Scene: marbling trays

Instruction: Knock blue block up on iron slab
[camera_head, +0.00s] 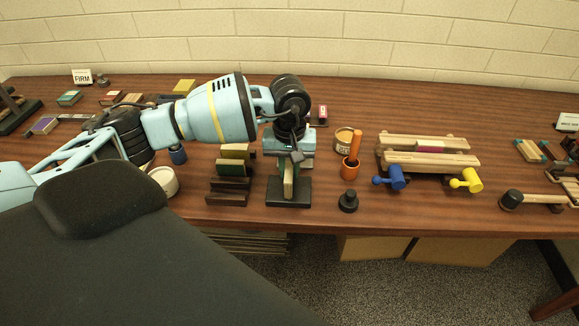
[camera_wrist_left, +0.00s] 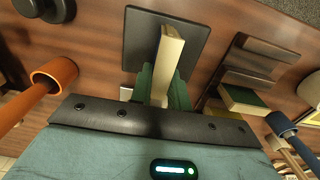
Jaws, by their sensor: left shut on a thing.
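My left gripper (camera_head: 289,165) is shut on an upright narrow block (camera_head: 289,182) with a pale cream edge. In the left wrist view the block (camera_wrist_left: 168,60) stands out between the green fingers (camera_wrist_left: 163,88). No blue shows on its visible edge, and its faces are mostly hidden by the fingers. The iron slab (camera_head: 302,192) is a dark flat plate directly below the block. It also shows in the left wrist view (camera_wrist_left: 145,45), behind the block's far end. I cannot tell whether the block touches the slab. My right gripper is in neither view.
A dark slotted rack (camera_head: 228,198) with a yellowish block (camera_head: 236,151) stands left of the slab. The table's front edge is close.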

